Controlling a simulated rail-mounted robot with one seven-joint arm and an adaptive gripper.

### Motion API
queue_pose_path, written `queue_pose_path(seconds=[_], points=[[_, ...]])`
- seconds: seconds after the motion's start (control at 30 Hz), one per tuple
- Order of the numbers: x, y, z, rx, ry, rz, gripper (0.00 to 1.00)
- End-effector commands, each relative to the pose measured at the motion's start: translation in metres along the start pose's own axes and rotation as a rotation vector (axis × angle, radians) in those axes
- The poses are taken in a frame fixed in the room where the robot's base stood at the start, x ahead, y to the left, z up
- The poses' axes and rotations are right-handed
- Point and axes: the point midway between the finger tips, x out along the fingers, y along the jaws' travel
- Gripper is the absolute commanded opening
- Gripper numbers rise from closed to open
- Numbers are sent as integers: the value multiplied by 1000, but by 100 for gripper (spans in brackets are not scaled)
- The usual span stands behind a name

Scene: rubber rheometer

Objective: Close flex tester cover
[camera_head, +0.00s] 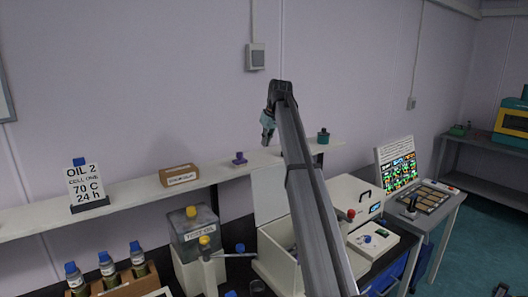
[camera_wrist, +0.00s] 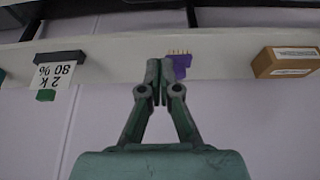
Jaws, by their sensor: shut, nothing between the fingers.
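A white open-topped box (camera_head: 268,268), seemingly the flex tester, stands on the bench at the lower middle of the head view. Its pale cover (camera_head: 268,192) stands upright at the back, so the box is open. My arm crosses in front and hides part of the box and its inside. My gripper (camera_head: 267,128) is high above the cover, near the wall and shelf, apart from both. In the wrist view my gripper (camera_wrist: 158,72) is shut and empty, with its tips in front of the shelf edge, close to a purple part (camera_wrist: 181,65) in the picture.
The wall shelf (camera_head: 130,202) holds a wooden block (camera_head: 180,175), a purple item (camera_head: 239,158) and an oil sign (camera_head: 86,186). A white unit with a black handle (camera_head: 345,190) and a control box (camera_head: 372,239) stand right of the open box. Bottles (camera_head: 107,265) stand left.

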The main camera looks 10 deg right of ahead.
Motion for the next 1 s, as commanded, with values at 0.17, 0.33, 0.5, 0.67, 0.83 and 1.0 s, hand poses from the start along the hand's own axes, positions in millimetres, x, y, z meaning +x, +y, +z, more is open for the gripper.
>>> queue_pose_path(seconds=[0.17,0.33,0.5,0.67,0.83,1.0], points=[[22,0,0,2,-1,-1,0],[55,0,0,3,-2,-2,0],[87,0,0,3,0,-1,0],[84,0,21,4,2,0,0],[81,0,34,4,2,0,0],[80,1,38,4,2,0,0]])
